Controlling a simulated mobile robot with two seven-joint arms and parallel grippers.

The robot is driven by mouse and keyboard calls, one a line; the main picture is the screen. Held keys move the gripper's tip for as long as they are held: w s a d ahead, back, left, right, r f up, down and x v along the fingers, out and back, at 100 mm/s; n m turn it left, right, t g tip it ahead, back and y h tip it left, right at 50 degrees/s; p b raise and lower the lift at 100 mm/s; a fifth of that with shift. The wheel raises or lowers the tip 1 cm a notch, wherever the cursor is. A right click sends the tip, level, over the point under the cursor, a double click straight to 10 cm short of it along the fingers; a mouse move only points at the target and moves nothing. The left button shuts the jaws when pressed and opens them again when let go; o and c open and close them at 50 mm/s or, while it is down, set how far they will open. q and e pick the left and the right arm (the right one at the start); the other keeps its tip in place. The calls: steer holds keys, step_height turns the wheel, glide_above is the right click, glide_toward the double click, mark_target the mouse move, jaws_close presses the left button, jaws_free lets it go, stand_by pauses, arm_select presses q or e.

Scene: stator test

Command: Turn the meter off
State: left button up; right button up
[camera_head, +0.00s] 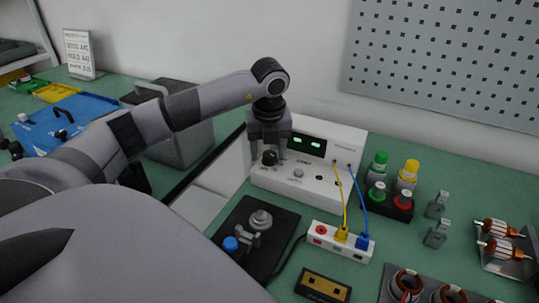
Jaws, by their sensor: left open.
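The meter (325,186) is a white box at the back of the green bench, with a dark display showing lit green readouts (308,142). A black knob (269,158) sits at the left of its front panel, with a small grey button (298,173) to its right. My left gripper (268,151) points down at the meter's left end, with its open fingers at the knob. I cannot tell whether the fingers touch the knob. Yellow and blue leads plug into the meter's right side. My right gripper is out of view.
A white terminal strip (322,241) and a black fixture (270,216) lie in front of the meter. Green- and yellow-capped bottles (407,175) stand to its right. Copper-wound parts (497,238) are at far right. A grey bin (185,145) and blue tray (90,108) are left.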

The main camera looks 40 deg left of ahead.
mark_target(269, 154)
arm_select(q)
step_height(269, 154, up, 6)
steer(key=p, duration=0.5)
steer(key=shift+d, duration=0.1)
steer(key=shift+f, duration=0.1)
